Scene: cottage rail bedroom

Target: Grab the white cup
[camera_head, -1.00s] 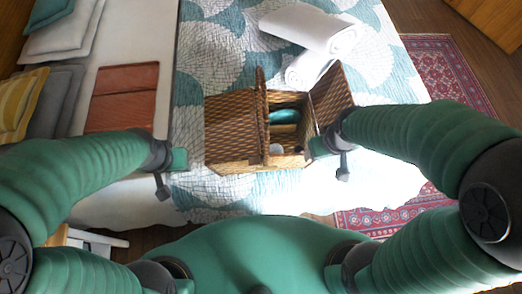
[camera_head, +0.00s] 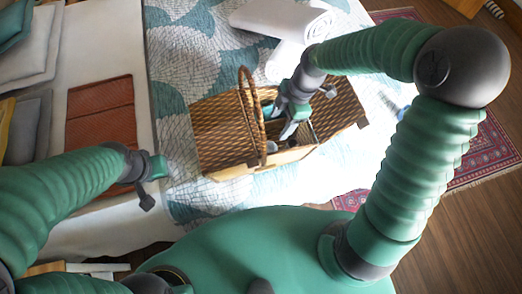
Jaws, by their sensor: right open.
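A woven wicker basket (camera_head: 222,137) stands on the bed with its lids open and its handle up. A small pale rounded thing (camera_head: 271,147) shows inside its near side. It may be the white cup, but too little of it shows to be sure. My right gripper (camera_head: 295,112) is open and reaches down over the basket's opening, hiding much of the inside. I cannot tell whether it touches anything there. My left gripper (camera_head: 153,183) hangs over the bed's near left part, apart from the basket. Its jaw gap is unclear.
A folded white towel (camera_head: 280,18) and a rolled one lie behind the basket. An orange-brown folded cloth (camera_head: 100,110) lies on the left, with pillows (camera_head: 30,60) beyond. The patterned quilt (camera_head: 185,60) is clear left of the basket. A red rug (camera_head: 475,150) lies on the floor at right.

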